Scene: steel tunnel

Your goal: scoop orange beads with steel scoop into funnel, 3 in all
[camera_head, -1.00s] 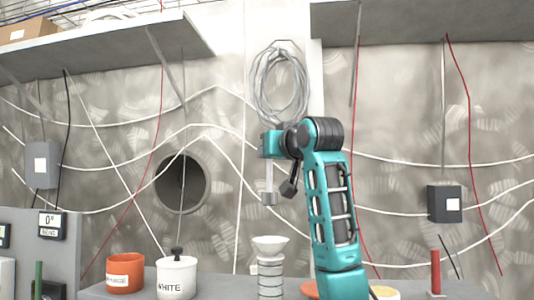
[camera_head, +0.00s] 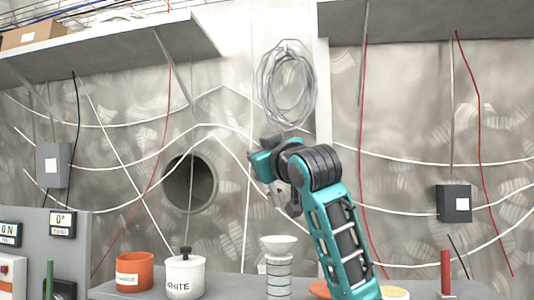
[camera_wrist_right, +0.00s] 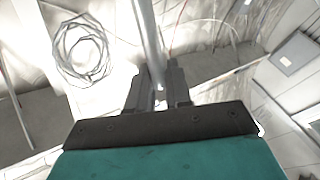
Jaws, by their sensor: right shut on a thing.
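My right gripper (camera_head: 270,180) is above the white funnel (camera_head: 278,243). In the right wrist view its fingers (camera_wrist_right: 158,92) are shut on the steel scoop's handle (camera_wrist_right: 148,40). In the head view the scoop (camera_head: 276,197) is small and partly hidden by the wrist; I cannot tell whether beads are in it. The funnel stands on a ringed, light column (camera_head: 278,275). An orange pot with a label (camera_head: 134,271) stands at the left, its inside not visible. My left gripper is not in view.
A lidded white pot marked WHITE (camera_head: 185,277) stands between the orange pot and the funnel. An orange dish (camera_head: 319,289) is partly hidden behind my right arm. A yellowish dish (camera_head: 394,293) and a red post (camera_head: 446,271) are at the right. A grey panel (camera_head: 78,255) borders the left.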

